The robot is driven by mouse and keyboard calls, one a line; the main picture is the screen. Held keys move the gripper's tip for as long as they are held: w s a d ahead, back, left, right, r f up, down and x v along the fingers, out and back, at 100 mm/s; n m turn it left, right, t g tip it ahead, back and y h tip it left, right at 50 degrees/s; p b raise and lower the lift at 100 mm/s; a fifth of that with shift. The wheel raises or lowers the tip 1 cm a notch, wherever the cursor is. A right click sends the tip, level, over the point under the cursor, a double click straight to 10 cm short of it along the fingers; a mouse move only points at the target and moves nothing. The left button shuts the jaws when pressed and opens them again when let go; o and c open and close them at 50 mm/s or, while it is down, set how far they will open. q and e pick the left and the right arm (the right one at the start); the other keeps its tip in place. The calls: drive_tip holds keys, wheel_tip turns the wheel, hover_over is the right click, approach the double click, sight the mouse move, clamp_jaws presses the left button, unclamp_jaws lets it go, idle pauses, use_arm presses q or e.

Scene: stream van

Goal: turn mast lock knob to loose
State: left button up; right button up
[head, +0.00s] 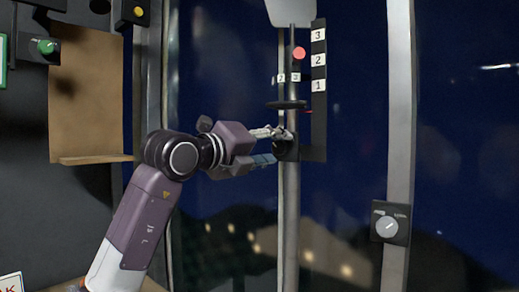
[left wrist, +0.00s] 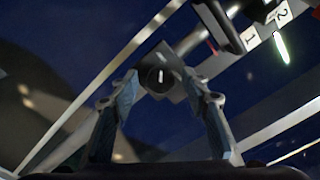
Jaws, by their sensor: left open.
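The mast (head: 292,225) is a grey vertical pole in front of the dark window. A round black knob (head: 281,148) sits on a dark block on the mast. In the left wrist view the knob (left wrist: 157,79) faces me and bears a short white pointer line. My left gripper (head: 276,146) is open at the knob, with one finger above and one below it in the head view. In the left wrist view its fingertips (left wrist: 164,82) stand on either side of the knob. I cannot tell whether they touch it. My right gripper is not in view.
A black scale strip (head: 319,73) numbered 1 to 3 stands beside the mast, near a red ball (head: 299,53) and a black disc (head: 287,105). A grey knob on a black plate (head: 387,227) is on the right pillar. A brown board (head: 87,95) hangs at left.

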use_arm(q)
drive_tip(key=v, duration=1.1)
drive_tip(key=shift+s+a, duration=0.15)
drive_tip(key=shift+s, duration=0.05)
